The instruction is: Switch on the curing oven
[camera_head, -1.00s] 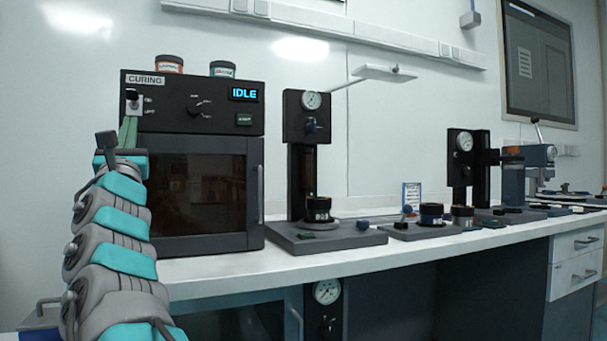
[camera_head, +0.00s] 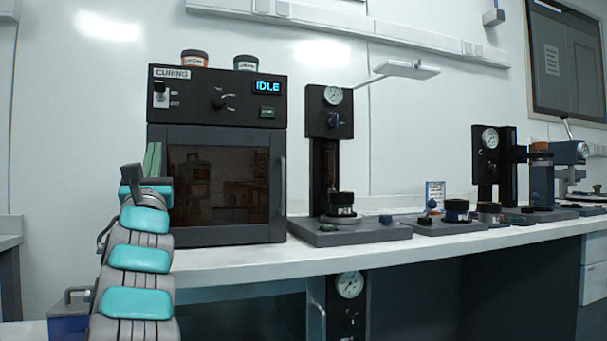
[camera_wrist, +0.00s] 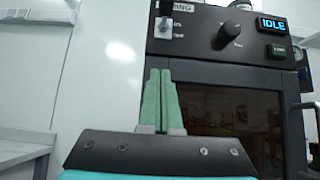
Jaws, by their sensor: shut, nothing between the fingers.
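The curing oven (camera_head: 217,235) is a black box with a dark window door, standing on the white bench. Its display (camera_head: 268,88) reads IDLE in blue. My gripper (camera_wrist: 160,72), with green fingers together and empty, is below the toggle, in front of the oven's left side.
Two small jars (camera_head: 194,58) stand on the oven. A black gauge press (camera_head: 329,113) on a grey base stands to its right, with several small pots and another gauge stand (camera_head: 489,150) further along the bench.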

